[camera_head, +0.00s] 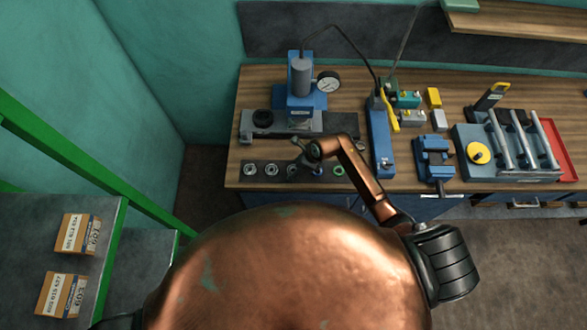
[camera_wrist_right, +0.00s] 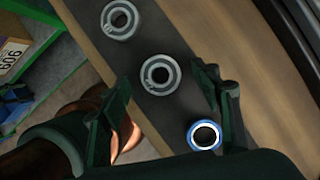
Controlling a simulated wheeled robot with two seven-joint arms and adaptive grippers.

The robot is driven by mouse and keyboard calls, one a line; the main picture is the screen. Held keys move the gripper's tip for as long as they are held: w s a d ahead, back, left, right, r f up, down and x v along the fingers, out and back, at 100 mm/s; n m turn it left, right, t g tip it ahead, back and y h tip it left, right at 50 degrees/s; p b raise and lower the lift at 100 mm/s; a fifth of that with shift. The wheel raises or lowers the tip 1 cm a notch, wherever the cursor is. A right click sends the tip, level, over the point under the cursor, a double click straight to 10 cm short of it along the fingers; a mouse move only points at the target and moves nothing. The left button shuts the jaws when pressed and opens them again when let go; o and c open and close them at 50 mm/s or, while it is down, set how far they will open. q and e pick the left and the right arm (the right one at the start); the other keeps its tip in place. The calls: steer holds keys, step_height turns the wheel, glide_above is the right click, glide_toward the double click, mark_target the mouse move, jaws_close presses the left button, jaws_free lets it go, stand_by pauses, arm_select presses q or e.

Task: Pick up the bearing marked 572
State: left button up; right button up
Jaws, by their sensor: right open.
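Several round bearings sit in a row on a dark strip (camera_head: 262,178) along the bench's front edge. In the head view, grey bearings (camera_head: 250,168) and (camera_head: 271,169) are at the left and a green-ringed one (camera_head: 338,170) is at the right. No 572 mark is readable. My right gripper (camera_head: 309,157) is over the row, partly hiding it. In the right wrist view, its open fingers (camera_wrist_right: 161,77) stand either side of a grey bearing (camera_wrist_right: 159,82), apart from it. Another grey bearing (camera_wrist_right: 121,19) lies beyond, and a blue-ringed one (camera_wrist_right: 204,136) lies nearer. My left gripper is out of view.
A blue press (camera_head: 301,80) with a gauge stands behind the row. Boxes (camera_head: 75,233) sit on a shelf at left. The wooden bench (camera_head: 235,178) has little bare room near the row.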

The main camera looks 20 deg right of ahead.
steer(key=shift+w+a+f, duration=0.1)
steer(key=shift+f, duration=0.4)
steer(key=c, duration=1.4)
